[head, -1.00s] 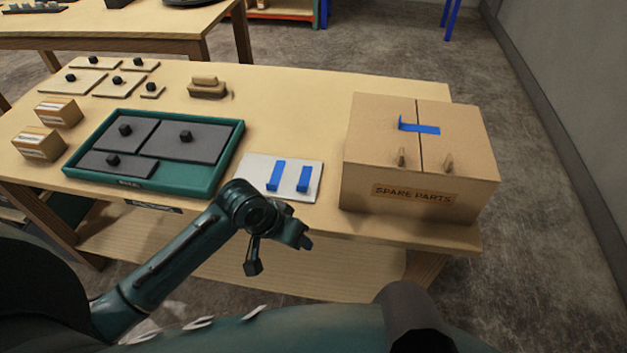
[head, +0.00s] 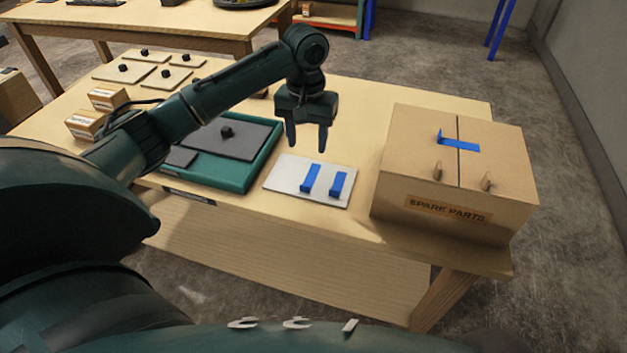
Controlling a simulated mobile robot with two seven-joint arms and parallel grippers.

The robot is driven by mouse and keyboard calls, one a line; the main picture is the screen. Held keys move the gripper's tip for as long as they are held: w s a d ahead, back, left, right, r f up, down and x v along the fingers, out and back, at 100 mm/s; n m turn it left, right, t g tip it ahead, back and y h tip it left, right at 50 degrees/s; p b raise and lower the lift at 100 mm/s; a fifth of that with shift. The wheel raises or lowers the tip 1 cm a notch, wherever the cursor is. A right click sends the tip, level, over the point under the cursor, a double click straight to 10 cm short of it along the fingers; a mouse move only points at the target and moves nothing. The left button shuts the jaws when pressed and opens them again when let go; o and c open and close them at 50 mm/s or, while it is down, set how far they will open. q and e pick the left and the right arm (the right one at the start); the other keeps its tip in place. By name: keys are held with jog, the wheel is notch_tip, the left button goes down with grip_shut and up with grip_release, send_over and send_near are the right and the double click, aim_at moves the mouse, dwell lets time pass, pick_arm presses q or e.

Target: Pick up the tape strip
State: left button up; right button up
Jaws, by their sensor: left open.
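Two blue tape strips lie side by side on a light grey plate (head: 284,178): a left strip (head: 310,180) and a right strip (head: 339,185). Another blue tape strip (head: 462,146) lies across the seam on top of the spare parts box (head: 440,190), with one end turned up. My left gripper (head: 308,142) is open and empty, its fingers pointing down above the table, just behind the plate in the picture. My right gripper is not in view.
A green tray (head: 235,184) with dark knobbed panels stands left of the plate, partly hidden by my left arm. Small cartons (head: 107,97) and knobbed light boards (head: 125,72) are farther left. Bare table lies between my gripper and the box.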

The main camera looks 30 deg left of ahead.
pick_arm(q)
send_over(305, 185)
jog(key=f, duration=0.7)
jog(key=shift+w+d+f, duration=0.15)
jog(key=shift+w+f, duration=0.1)
jog(key=f, duration=0.5)
jog(key=shift+s+a+f, duration=0.15)
jog(key=shift+s+a, duration=0.05)
jog(key=shift+s, duration=0.05)
jog(key=shift+c, duration=0.5)
grip_shut()
